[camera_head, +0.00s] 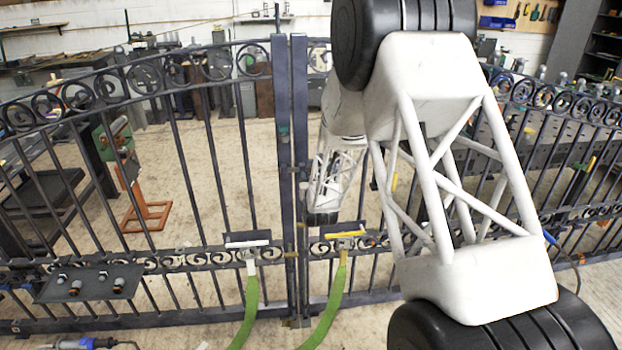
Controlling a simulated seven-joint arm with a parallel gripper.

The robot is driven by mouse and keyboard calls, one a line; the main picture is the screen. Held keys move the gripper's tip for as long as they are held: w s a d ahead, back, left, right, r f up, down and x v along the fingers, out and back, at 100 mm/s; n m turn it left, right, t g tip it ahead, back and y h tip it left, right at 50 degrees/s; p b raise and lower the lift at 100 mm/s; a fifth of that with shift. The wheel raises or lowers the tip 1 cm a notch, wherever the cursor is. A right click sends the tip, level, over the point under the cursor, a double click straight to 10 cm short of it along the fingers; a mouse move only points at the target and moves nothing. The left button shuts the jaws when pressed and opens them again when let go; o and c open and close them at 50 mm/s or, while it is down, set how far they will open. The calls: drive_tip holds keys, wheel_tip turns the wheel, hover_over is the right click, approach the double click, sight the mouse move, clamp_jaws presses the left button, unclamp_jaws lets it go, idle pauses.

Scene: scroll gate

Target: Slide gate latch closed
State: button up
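The dark metal gate has a left leaf (208,150) and a right leaf (575,150) with scroll rings along the top and lower rails. Their upright posts (282,90) stand side by side at the centre with a narrow gap. Small fittings (300,172) sit at mid height on the posts. I cannot tell which part is the latch or whether it is closed. My white lattice arm fills the right of centre, and a farther white link of mine hangs just right of the posts. My gripper cannot be made out.
A white-handled clamp (248,244) and a yellow-handled clamp (345,236) sit on the lower rail, with green straps (328,310) hanging down. A plate with several knobs (88,283) is at lower left. Benches and an orange stand (147,212) are behind the gate.

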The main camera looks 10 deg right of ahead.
drive_tip(key=s, duration=0.7)
drive_tip(key=shift+s, duration=0.2)
drive_tip(key=shift+r, duration=0.15)
idle(0.4)
drive_tip(key=s+d+r+g, duration=0.2)
drive_tip(key=s+r+g, duration=0.5)
drive_tip(key=s+r, duration=0.75)
drive_tip(key=s+d+r+g, duration=0.1)
drive_tip(key=s+g, duration=0.1)
drive_tip(key=s, duration=0.9)
drive_tip(key=s+d+r+g, duration=0.1)
drive_tip(key=s+r+g, duration=0.1)
drive_tip(key=s, duration=1)
drive_tip(key=s+d+r+g, duration=0.1)
drive_tip(key=s+g, duration=0.3)
drive_tip(key=s, duration=0.8)
drive_tip(key=shift+s+r, duration=0.25)
drive_tip(key=shift+r, duration=0.4)
